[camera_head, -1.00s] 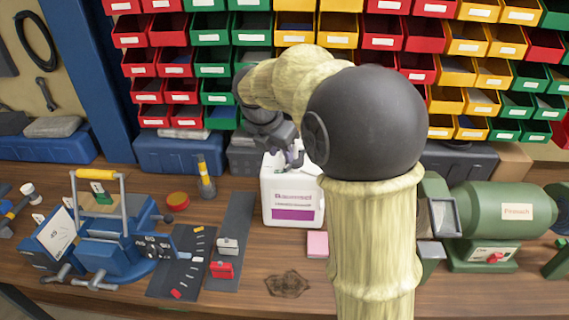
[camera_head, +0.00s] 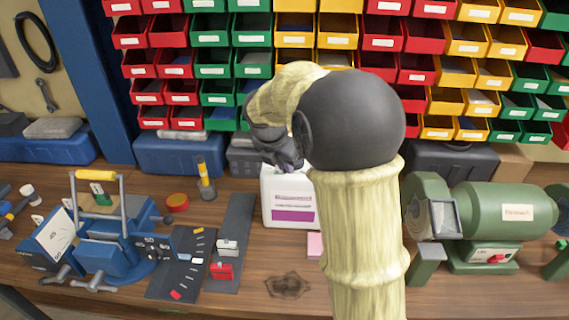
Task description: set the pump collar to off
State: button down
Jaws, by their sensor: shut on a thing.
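A white bottle (camera_head: 290,197) with a purple label band stands upright on the wooden bench, in the middle of the view. My gripper (camera_head: 289,163) is over the top of the bottle, partly hidden by my own arm. It is shut on the pump collar at the bottle's top. The collar and the pump head are hidden behind my gripper and arm, so the collar's setting cannot be read.
A green bench grinder (camera_head: 490,215) stands to the right. A blue vise-like machine (camera_head: 110,245) is at the left. A pink pad (camera_head: 315,245) lies just right of the bottle. Coloured bins (camera_head: 211,70) fill the back wall.

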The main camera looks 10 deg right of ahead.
jog(key=shift+w+a+r+m+p, duration=0.1)
jog(key=shift+m+p, duration=0.2)
jog(key=shift+p, duration=0.2)
jog(key=m+p, duration=0.2)
jog(key=w+m+g+h+p, duration=0.1)
jog(key=m+p, duration=0.1)
jog(key=p, duration=0.1)
jog(key=w+a+m+g+p, duration=0.1)
jog(key=p, duration=0.2)
jog(key=shift+w+r+m, duration=0.15)
jog(key=shift+r+m, duration=0.1)
jog(key=shift+m, duration=0.15)
jog(key=m+p, duration=0.1)
jog(key=p, duration=0.1)
jog(key=w+m+g+p, duration=0.1)
jog(key=m+p, duration=0.1)
jog(key=shift+w+f+g, duration=0.1)
jog(key=shift+w+g, duration=0.15)
jog(key=shift+g, duration=0.05)
jog(key=shift+w+d+f+m+g+p, duration=0.1)
jog(key=shift+w+m+g+p, duration=0.15)
jog(key=shift+m+p, duration=0.4)
jog(key=shift+w+f+m+g+p, duration=0.15)
jog(key=shift+w+m+p, duration=0.1)
jog(key=shift+m+p, duration=0.4)
jog(key=c, duration=1.5)
grip_release()
jog(key=shift+r, duration=0.1)
